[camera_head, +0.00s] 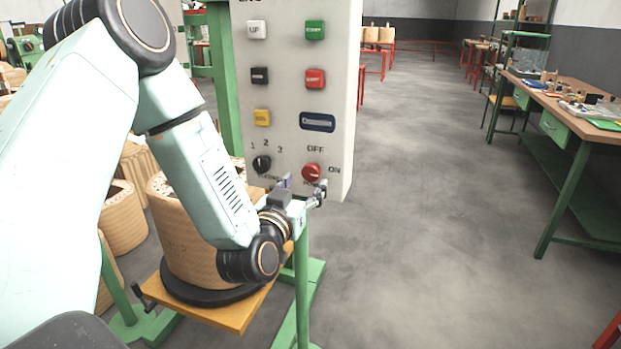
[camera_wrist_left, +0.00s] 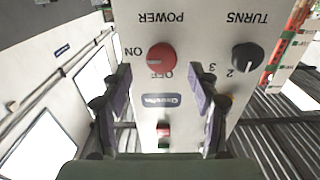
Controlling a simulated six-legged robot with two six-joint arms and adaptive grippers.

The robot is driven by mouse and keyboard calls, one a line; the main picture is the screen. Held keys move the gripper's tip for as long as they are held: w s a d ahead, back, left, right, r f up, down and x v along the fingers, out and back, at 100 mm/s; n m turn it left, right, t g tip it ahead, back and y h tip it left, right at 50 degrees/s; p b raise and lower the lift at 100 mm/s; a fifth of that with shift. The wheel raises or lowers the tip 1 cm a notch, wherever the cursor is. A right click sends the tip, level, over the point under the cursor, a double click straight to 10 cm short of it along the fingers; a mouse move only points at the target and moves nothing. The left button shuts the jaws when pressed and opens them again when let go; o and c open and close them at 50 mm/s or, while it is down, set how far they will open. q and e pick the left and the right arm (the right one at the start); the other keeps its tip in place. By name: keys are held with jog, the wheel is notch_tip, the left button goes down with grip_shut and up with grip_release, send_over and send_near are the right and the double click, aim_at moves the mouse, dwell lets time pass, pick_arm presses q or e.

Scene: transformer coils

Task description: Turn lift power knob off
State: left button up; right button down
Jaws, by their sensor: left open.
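The red power knob (camera_head: 311,173) is low on the front of a white control panel (camera_head: 341,120), with OFF above it and ON to its right. Which label it points at is too small to tell. My left gripper (camera_head: 306,193) is just in front of and below the knob in the head view. In the left wrist view the panel shows upside down, and the red knob (camera_wrist_left: 161,57) lies beyond the gap between the spread fingers of my open left gripper (camera_wrist_left: 160,88). Neither finger visibly touches the knob. My right gripper is not in view.
A black turns knob (camera_head: 261,164) is left of the red knob, with several coloured buttons above. A wooden coil (camera_head: 180,235) stands on a yellow platform (camera_head: 235,318) under my left arm. A workbench (camera_head: 590,137) is at the right; the floor between is clear.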

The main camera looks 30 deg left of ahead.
aim_at(310, 175)
pick_arm(q)
jog(key=x, duration=0.3)
jog(key=shift+w+a+f, duration=0.1)
jog(key=shift+w+a, duration=0.15)
jog(key=shift+w+b, duration=0.3)
jog(key=shift+w, duration=0.05)
jog(key=shift+a, duration=0.15)
jog(key=shift+c, duration=0.2)
jog(key=shift+d, duration=0.2)
jog(key=c, duration=1.1)
